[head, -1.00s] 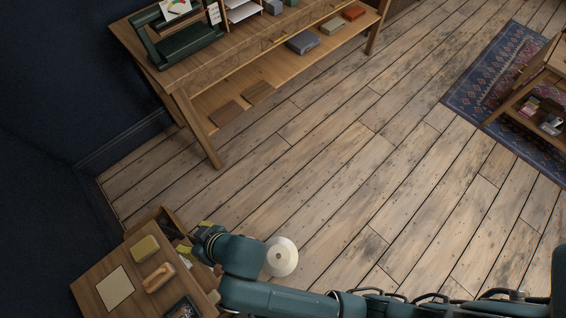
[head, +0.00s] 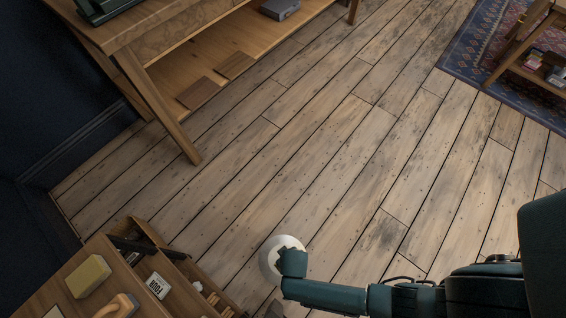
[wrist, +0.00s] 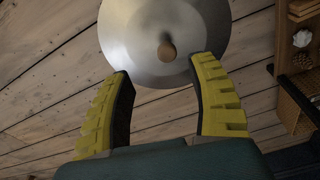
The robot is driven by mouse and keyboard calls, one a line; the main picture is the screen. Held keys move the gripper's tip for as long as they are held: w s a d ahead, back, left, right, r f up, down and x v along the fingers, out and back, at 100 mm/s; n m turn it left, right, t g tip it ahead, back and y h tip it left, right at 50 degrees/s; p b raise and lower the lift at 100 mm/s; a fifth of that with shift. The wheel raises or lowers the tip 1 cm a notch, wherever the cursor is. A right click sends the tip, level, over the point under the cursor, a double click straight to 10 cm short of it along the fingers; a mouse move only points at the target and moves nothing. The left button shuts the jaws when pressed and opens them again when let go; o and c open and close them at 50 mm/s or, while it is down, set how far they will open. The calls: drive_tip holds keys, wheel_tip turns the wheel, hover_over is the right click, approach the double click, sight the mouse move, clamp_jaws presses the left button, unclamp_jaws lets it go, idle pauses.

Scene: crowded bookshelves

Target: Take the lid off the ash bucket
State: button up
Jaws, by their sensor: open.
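The ash bucket's lid is a pale metal disc (wrist: 150,25) with a small wooden knob (wrist: 167,50) at its middle, seen from above in the wrist view. In the head view the lid (head: 269,262) shows as a round pale shape on the floor side of the wooden desk, partly covered by my arm. The bucket's body is hidden beneath the lid. My gripper (wrist: 163,68) is open, with its yellow fingers apart. The knob appears between and just beyond the fingertips, and nothing is held. The fingers are hidden in the head view.
A wooden desk (head: 75,270) with an open drawer (head: 160,268) stands close to the left of the lid. A long wooden table (head: 165,45) stands at the back left. The plank floor (head: 330,150) between is clear. A patterned rug (head: 480,45) lies at upper right.

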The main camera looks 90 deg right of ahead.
drive_tip(key=f+b, duration=0.2)
drive_tip(key=w+f+b, duration=0.1)
drive_tip(key=f, duration=0.2)
drive_tip(key=f+b, duration=0.2)
drive_tip(key=shift+w+d+f+b, duration=0.25)
drive_tip(key=shift+f+b, duration=0.1)
drive_tip(key=shift+r, duration=0.15)
clamp_jaws()
